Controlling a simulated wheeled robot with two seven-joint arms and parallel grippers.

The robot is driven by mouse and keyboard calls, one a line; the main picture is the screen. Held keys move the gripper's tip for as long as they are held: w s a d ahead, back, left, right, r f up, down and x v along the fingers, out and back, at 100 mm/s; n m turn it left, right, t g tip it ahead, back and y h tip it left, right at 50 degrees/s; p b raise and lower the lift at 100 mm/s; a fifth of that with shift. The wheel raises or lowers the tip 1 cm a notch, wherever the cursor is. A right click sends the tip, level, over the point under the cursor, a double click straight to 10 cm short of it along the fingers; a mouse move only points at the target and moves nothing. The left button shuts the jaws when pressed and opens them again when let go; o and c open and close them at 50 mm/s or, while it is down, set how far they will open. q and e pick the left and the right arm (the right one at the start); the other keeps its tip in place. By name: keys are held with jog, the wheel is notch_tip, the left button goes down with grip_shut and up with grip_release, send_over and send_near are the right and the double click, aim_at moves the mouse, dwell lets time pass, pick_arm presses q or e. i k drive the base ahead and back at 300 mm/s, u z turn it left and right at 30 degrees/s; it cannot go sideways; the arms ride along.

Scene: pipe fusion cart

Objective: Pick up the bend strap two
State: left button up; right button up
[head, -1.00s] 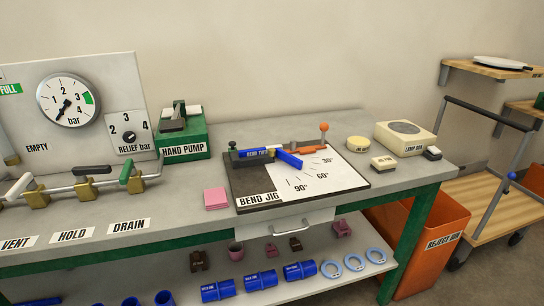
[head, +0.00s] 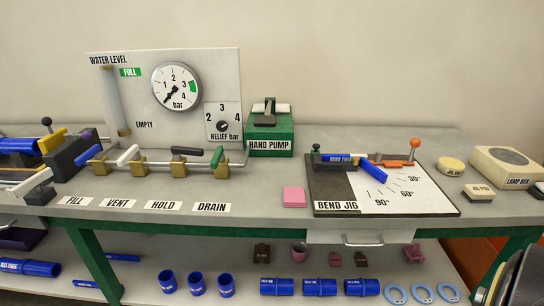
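A blue piece (head: 342,159) with a label that seems to read "BEND TWO" lies on the bend jig (head: 335,190). A blue arm (head: 373,171) angles from it across the white scale. I cannot tell whether either is the bend strap two. Small brown pieces (head: 262,252) and pink pieces (head: 413,253) sit on the lower shelf, their labels too small to read. Neither of my grippers is in view.
The hand pump (head: 270,135), gauge panel (head: 210,75) and valve row (head: 150,160) stand left of the jig. Pink pads (head: 294,197) lie beside it. Blue couplings (head: 320,287) and light-blue rings (head: 422,293) lie on the lower shelf. Dark rounded shapes (head: 512,280) fill the lower right corner.

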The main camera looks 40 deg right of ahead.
aim_at(325, 158)
jog(key=u, duration=1.45)
jog(key=k, duration=1.4)
jog(key=z, duration=1.6)
